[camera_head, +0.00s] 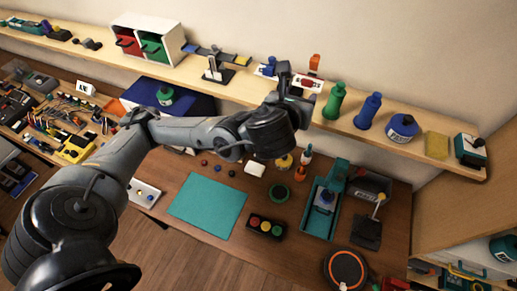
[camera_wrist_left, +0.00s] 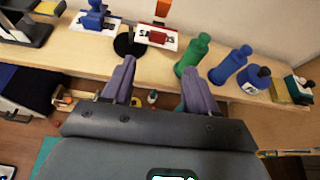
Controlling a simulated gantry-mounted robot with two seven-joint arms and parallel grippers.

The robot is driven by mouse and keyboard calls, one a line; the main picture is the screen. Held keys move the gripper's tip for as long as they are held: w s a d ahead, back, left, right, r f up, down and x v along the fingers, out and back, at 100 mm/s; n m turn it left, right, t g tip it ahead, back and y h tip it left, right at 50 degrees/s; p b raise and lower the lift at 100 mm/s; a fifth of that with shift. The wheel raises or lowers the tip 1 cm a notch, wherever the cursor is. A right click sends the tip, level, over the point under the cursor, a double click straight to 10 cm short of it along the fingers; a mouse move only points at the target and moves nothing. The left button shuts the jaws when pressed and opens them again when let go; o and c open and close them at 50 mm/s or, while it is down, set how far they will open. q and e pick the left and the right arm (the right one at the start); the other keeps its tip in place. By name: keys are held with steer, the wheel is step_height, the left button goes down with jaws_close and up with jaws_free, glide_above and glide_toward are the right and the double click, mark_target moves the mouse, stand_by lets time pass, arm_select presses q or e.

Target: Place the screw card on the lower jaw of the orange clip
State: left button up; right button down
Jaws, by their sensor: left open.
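A white card with dark print and a red piece on it (camera_head: 308,83) lies on the wall shelf. It also shows in the left wrist view (camera_wrist_left: 157,39); its print is too small to read surely. An orange piece, seemingly the orange clip (camera_head: 315,62), stands behind it, also in the left wrist view (camera_wrist_left: 162,8); its jaws cannot be made out. A second white card with a blue clip (camera_wrist_left: 95,18) lies to the left. My left gripper (camera_wrist_left: 158,66) is open and empty, its fingers pointing toward the shelf edge below the red-topped card. My right gripper is not in view.
Green (camera_head: 334,101) and blue bottles (camera_head: 367,111) stand right of the cards on the shelf (camera_head: 345,128). A black stand (camera_head: 215,70) is to the left. A black disc (camera_wrist_left: 130,44) lies beside the red-topped card. The workbench below holds a teal mat (camera_head: 207,206).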

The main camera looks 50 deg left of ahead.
arm_select(q)
steer(key=s+d+f+n+g+h, duration=0.25)
steer(key=s+d+f+n, duration=0.2)
steer(key=f+n, duration=0.4)
steer(key=s+d+f+n+g+h, duration=0.25)
steer(key=s+d+f+n, duration=0.2)
steer(key=f, duration=0.65)
steer(key=s+f+n+g+h, duration=0.1)
steer(key=s+f+n+g, duration=0.2)
steer(key=s+f+n, duration=0.8)
steer(key=s+n, duration=0.2)
steer(key=n, duration=0.1)
steer(key=shift+n+h, duration=0.3)
steer(key=shift+h, duration=0.1)
steer(key=shift+d, duration=0.1)
step_height(320, 180, up, 4)
steer(key=p, duration=0.4)
